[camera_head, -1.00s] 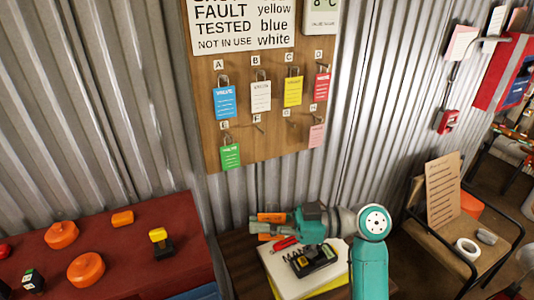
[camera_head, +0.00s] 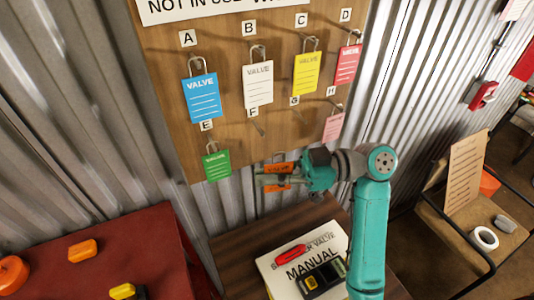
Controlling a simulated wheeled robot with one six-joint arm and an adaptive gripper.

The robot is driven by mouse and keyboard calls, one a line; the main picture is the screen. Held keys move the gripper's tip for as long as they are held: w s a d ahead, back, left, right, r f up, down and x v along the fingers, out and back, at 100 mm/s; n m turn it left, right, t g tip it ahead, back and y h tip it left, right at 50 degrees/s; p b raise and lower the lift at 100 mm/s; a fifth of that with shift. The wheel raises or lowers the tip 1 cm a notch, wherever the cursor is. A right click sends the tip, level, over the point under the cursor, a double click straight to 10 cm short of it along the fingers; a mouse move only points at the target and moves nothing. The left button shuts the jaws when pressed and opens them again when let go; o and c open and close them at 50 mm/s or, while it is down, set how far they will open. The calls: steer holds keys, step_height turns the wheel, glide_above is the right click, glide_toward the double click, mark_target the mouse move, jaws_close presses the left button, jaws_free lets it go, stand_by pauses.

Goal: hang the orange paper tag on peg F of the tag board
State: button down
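The brown wooden tag board (camera_head: 225,139) hangs on the corrugated wall with lettered pegs. Peg F (camera_head: 259,130), under its F label (camera_head: 252,112), is bare. My gripper (camera_head: 268,180) is below the board's lower edge, below and slightly right of peg F. It appears shut on the orange paper tag (camera_head: 282,168), whose orange shows above and below the fingers. The fingers hide the tag's middle, and I cannot make out its hole or loop. The tag looks apart from the board.
Blue (camera_head: 203,98), white (camera_head: 258,85), yellow (camera_head: 306,73) and red (camera_head: 347,65) tags hang on the upper row. A green tag (camera_head: 217,165) hangs at E and a pink tag (camera_head: 333,126) at H. Peg G looks bare. A manual (camera_head: 287,263) lies below.

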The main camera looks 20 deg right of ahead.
steer(key=w+f, duration=0.1)
steer(key=w, duration=0.8)
steer(key=shift+w+f, duration=0.15)
steer(key=shift+f, duration=0.1)
stand_by(0.9)
steer(key=shift+w+d, duration=0.1)
stand_by(0.6)
steer(key=c, duration=1.2)
jaws_free()
steer(key=shift+c, duration=0.2)
steer(key=shift+d, duration=0.1)
steer(key=v, duration=1.1)
steer(key=shift+d, duration=0.35)
